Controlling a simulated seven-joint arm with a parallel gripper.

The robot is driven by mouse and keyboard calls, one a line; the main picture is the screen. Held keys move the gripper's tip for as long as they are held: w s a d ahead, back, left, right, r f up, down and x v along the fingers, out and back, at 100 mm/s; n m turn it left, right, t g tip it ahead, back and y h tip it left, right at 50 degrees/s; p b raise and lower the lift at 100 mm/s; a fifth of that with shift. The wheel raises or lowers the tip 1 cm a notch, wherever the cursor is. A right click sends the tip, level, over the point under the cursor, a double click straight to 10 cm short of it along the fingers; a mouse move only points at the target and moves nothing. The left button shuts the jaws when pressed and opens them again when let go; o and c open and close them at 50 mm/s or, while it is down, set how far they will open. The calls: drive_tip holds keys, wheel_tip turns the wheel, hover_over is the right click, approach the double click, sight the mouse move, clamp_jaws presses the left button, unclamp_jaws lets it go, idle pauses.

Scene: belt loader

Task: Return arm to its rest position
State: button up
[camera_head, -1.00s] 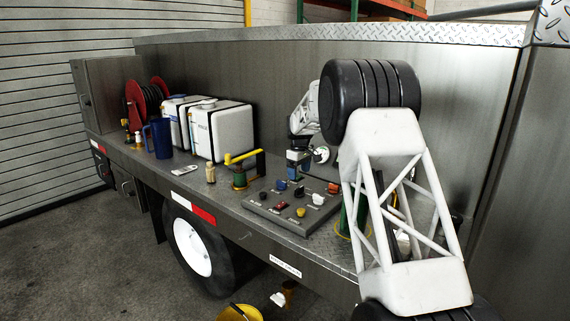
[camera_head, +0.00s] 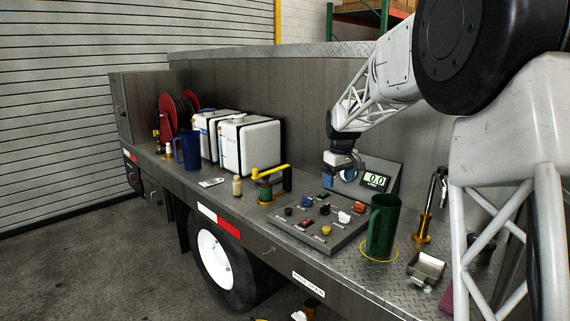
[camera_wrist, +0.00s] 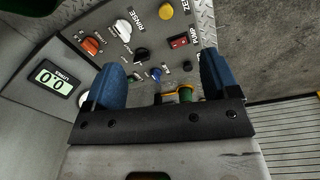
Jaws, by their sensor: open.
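My gripper (camera_head: 338,178) hangs above the back edge of the control panel (camera_head: 308,232), near the digital readout (camera_head: 376,180) that shows 0.0. In the wrist view its two blue fingers (camera_wrist: 162,88) are spread apart with nothing between them. The panel (camera_wrist: 192,50) with its knobs, switches and buttons lies beyond the fingers there. My arm reaches in from the right, with its large black joint at the upper right of the head view.
A green mug (camera_head: 382,228) stands in a yellow ring right of the panel. A brass tap (camera_head: 428,212) and a metal tray (camera_head: 426,268) are farther right. A yellow-handled valve (camera_head: 266,184), white tanks (camera_head: 246,146), a blue mug (camera_head: 187,150) and a red hose reel (camera_head: 168,116) stand to the left.

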drive_tip(key=s+r+m, duration=0.2)
drive_tip(key=s+r, duration=0.2)
drive_tip(key=s, duration=1.2)
drive_tip(key=s+f+m+t, duration=0.1)
drive_tip(key=s+f+m, duration=0.1)
drive_tip(key=s, duration=1.6)
drive_tip(key=s+d+f+m, duration=0.1)
drive_tip(key=s+f, duration=0.4)
drive_tip(key=s, duration=1.4)
drive_tip(key=shift+s+d+f+m+t, duration=0.2)
drive_tip(key=shift+m+t, duration=0.2)
drive_tip(key=shift+m, duration=0.4)
drive_tip(key=shift+w, duration=0.1)
